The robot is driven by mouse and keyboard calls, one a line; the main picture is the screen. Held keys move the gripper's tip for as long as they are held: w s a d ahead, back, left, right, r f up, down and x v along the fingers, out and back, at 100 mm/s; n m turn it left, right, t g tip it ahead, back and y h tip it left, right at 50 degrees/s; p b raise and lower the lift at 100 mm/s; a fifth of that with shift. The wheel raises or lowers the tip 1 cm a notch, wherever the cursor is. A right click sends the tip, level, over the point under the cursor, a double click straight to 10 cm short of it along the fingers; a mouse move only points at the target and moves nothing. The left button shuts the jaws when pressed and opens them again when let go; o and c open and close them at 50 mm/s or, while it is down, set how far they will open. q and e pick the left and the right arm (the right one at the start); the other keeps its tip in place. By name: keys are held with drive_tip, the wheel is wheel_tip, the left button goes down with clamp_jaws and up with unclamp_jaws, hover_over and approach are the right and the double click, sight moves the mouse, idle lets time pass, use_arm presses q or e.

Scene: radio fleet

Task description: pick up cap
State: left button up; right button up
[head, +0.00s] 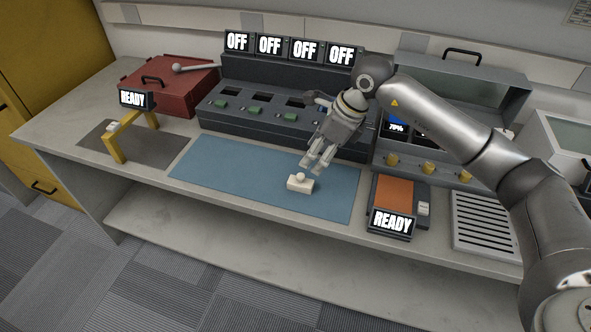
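A small cream-white piece with a round knob on top, likely the cap (300,185), lies on the blue mat (225,175) near its front right part. My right gripper (315,167) reaches in from the right and points down, just above and behind the white piece. Its fingers look apart with nothing between them, and a small gap seems to separate them from the piece. My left gripper is not in view.
A dark charger bank (210,115) with several OFF displays stands behind the mat. A red toolbox (190,92) and a yellow stand (118,148) are at left. An orange-topped READY device (394,194) and a slotted tray (483,222) are at right.

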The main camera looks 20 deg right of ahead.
sight(303, 176)
drive_tip(key=x, duration=0.2)
drive_tip(key=s+x, duration=0.1)
drive_tip(key=x, duration=0.1)
drive_tip(key=shift+f+p, duration=0.15)
drive_tip(key=shift+p, duration=0.2)
drive_tip(key=shift+w+a+f, duration=0.15)
drive_tip(key=shift+f, duration=0.15)
drive_tip(key=shift+w+a+f, duration=0.1)
drive_tip(key=shift+w+f, duration=0.05)
drive_tip(key=shift+f, duration=0.15)
drive_tip(key=p+x, duration=0.1)
drive_tip(key=x, duration=0.2)
drive_tip(key=shift+a+f+p, duration=0.15)
drive_tip(key=shift+f+p, duration=0.1)
drive_tip(key=shift+p, duration=0.1)
drive_tip(key=shift+w+a+f, duration=0.15)
drive_tip(key=shift+w+f, duration=0.05)
drive_tip(key=shift+f, duration=0.35)
drive_tip(key=shift+c, duration=1)
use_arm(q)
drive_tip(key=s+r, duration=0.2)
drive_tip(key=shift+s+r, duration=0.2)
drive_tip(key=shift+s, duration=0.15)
use_arm(e)
drive_tip(key=c, duration=0.6)
